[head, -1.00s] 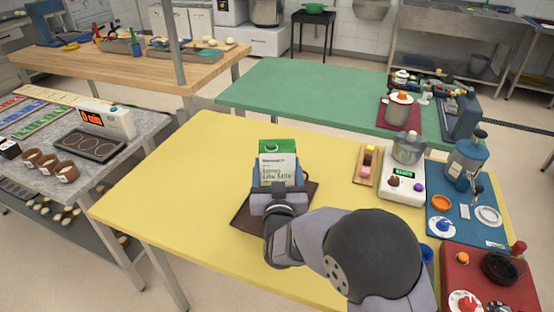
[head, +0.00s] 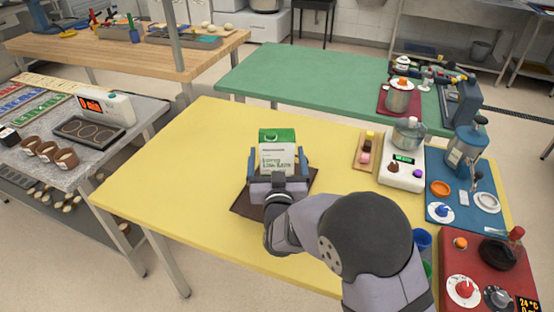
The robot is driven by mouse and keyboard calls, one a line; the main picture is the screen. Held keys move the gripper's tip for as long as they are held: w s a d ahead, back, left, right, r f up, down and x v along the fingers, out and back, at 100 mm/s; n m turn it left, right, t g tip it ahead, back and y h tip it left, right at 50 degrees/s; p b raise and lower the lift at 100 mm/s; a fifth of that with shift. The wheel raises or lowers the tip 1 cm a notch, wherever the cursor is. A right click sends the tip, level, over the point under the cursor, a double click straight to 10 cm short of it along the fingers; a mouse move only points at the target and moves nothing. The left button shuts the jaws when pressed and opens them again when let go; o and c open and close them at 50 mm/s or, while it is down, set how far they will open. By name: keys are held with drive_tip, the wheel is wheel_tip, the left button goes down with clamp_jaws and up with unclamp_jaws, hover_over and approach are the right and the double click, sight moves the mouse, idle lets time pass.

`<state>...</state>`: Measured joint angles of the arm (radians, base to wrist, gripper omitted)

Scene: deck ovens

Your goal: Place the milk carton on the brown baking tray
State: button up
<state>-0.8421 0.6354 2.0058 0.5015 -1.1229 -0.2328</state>
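The milk carton (head: 277,157), white with a green top, stands upright over the brown baking tray (head: 246,204) on the yellow table. Its base is hidden behind my gripper, so its contact with the tray cannot be seen directly. My gripper (head: 277,162) is at the near side of the carton, with one blue finger to its left and one to its right. The fingers look spread, with the carton between them. The tray's dark corners show on both sides of my gripper.
To the right are a small wooden board (head: 366,150) with coloured pieces, a white scale (head: 402,172) with a pot, a blue mat (head: 464,212) and a red station (head: 480,262). The yellow table's left side (head: 165,180) is clear. A green table (head: 300,85) stands behind.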

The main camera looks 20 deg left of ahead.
drive_tip(key=shift+r, duration=0.2)
drive_tip(key=b+v, duration=0.2)
drive_tip(key=v, duration=1)
drive_tip(key=w+d+r+m+g+h+p, duration=0.1)
drive_tip(key=d+r+g+h+p, duration=0.2)
drive_tip(key=d+p, duration=0.45)
drive_tip(key=w+d+r+m+g+p, duration=0.1)
drive_tip(key=d+r+g+p, duration=0.1)
drive_tip(key=d+g+p, duration=0.55)
drive_tip(key=s+d+r+m+g+h+p, duration=0.1)
drive_tip(key=s+d+r+g+h+p, duration=0.15)
drive_tip(key=s+d+r+p, duration=0.45)
drive_tip(key=s+d+r+m+g+h+p, duration=0.2)
drive_tip(key=s+d+r+g+p, duration=0.2)
drive_tip(key=s+d+p, duration=0.6)
wheel_tip(320, 180, down, 6)
drive_tip(key=d+b, duration=0.1)
drive_tip(key=b, duration=0.6)
drive_tip(key=shift+s+d, duration=0.15)
drive_tip(key=shift+s, duration=0.05)
